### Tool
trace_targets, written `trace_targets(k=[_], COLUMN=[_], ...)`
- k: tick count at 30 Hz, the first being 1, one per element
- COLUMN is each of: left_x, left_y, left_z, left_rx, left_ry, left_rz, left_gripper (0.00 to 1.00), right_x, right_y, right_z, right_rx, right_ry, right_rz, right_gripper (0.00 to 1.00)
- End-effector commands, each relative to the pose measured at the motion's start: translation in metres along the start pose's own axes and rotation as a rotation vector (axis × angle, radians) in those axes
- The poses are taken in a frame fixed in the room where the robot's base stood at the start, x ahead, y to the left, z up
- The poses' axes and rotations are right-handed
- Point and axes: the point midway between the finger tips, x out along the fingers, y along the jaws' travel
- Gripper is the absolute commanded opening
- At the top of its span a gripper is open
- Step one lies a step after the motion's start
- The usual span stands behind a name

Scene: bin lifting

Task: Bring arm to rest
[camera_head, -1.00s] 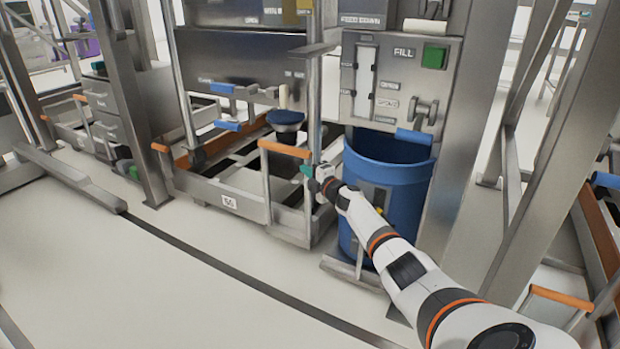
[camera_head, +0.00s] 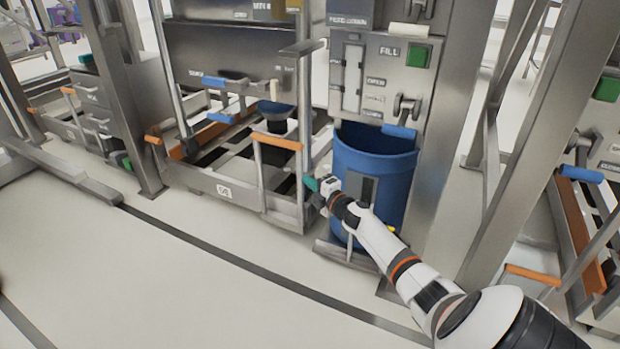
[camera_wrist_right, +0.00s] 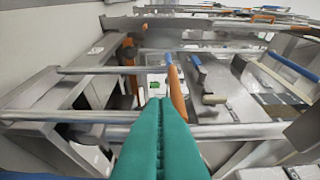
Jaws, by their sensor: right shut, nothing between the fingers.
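My right arm comes in from the lower right in the head view. Its gripper (camera_head: 311,184), with teal fingers, is beside the right end of the metal cart frame and to the left of the blue bin. In the right wrist view the two teal fingers (camera_wrist_right: 160,140) lie together with nothing between them, pointing toward metal rails and an orange handle. The blue bin (camera_head: 392,168) stands upright under the fill station, partly hidden by my right arm. My left gripper does not show.
The metal cart (camera_head: 225,189) with orange handles (camera_head: 277,141) stands left of the bin. The fill panel (camera_head: 375,75) with its green button (camera_head: 418,55) is above the bin. Steel posts (camera_head: 525,140) stand to the right. The floor (camera_head: 200,290) in front is clear.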

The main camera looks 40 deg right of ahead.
Motion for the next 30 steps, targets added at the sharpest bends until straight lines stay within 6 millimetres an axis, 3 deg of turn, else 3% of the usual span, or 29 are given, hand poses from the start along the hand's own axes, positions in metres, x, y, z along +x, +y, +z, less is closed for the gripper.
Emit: trace_targets(k=[9, 11, 13, 17, 20, 24, 30], left_x=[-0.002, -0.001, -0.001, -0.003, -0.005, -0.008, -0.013], left_y=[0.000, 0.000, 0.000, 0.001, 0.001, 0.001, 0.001], left_z=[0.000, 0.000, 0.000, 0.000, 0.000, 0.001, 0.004], left_rx=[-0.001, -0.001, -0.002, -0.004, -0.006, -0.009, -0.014], left_ry=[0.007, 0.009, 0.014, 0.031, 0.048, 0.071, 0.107], left_rz=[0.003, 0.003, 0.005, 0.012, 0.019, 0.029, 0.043], left_gripper=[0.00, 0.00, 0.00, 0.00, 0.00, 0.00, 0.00], right_x=[-0.005, -0.005, -0.006, -0.017, -0.038, -0.083, -0.172], right_y=[0.000, -0.001, -0.004, -0.016, -0.036, -0.076, -0.158], right_z=[0.001, 0.008, 0.028, 0.101, 0.173, 0.263, 0.357], right_rx=[0.002, 0.011, 0.038, 0.152, 0.285, 0.497, 0.840], right_ry=[-0.003, -0.017, -0.057, -0.208, -0.363, -0.575, -0.864], right_rz=[-0.002, -0.006, -0.021, -0.076, -0.133, -0.218, -0.361], right_gripper=[0.00, 0.00, 0.00, 0.00, 0.00, 0.00, 0.00])
